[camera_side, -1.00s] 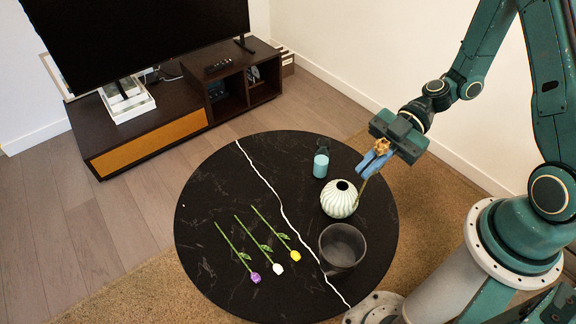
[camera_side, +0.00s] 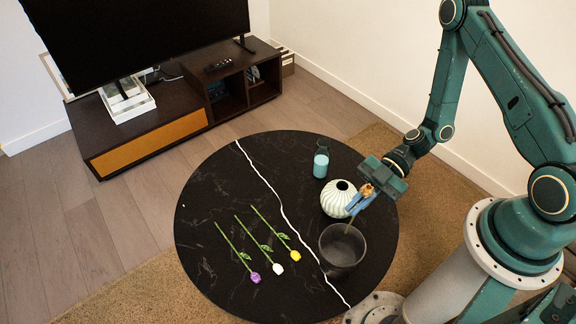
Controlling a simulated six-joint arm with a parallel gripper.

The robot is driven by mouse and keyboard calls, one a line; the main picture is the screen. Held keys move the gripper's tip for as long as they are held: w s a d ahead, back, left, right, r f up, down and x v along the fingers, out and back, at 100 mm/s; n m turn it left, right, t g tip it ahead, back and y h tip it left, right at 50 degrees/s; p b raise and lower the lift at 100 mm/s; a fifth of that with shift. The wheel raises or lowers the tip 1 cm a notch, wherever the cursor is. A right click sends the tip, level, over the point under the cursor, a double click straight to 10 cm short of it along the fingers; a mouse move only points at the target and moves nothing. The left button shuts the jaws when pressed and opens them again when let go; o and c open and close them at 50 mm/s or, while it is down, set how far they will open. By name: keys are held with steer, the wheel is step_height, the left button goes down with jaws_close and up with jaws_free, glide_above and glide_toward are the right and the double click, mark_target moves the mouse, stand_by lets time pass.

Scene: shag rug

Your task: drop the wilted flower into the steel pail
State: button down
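The wilted flower (camera_side: 367,189) has a brown, drooping head and a thin stem that hangs down toward the pail. My gripper (camera_side: 360,203) is shut on it, with the blue fingers around the flower near its head. The steel pail (camera_side: 342,246) is dark grey and stands upright on the front right of the round black table (camera_side: 215,195). My gripper is above and slightly right of the pail's far rim. The stem's lower end reaches about the pail's far rim in the picture; whether it is inside the opening I cannot tell.
A pale ribbed vase (camera_side: 337,199) stands just behind the pail, close to my gripper. A bottle with light blue liquid (camera_side: 321,164) is behind it. Purple (camera_side: 255,277), white (camera_side: 278,269) and yellow (camera_side: 295,254) flowers lie left of the pail.

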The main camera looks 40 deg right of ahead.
steer(key=shift+f, duration=0.1)
steer(key=shift+f, duration=2.9)
steer(key=c, duration=1.5)
jaws_free()
steer(key=shift+c, duration=0.2)
steer(key=shift+d, duration=0.15)
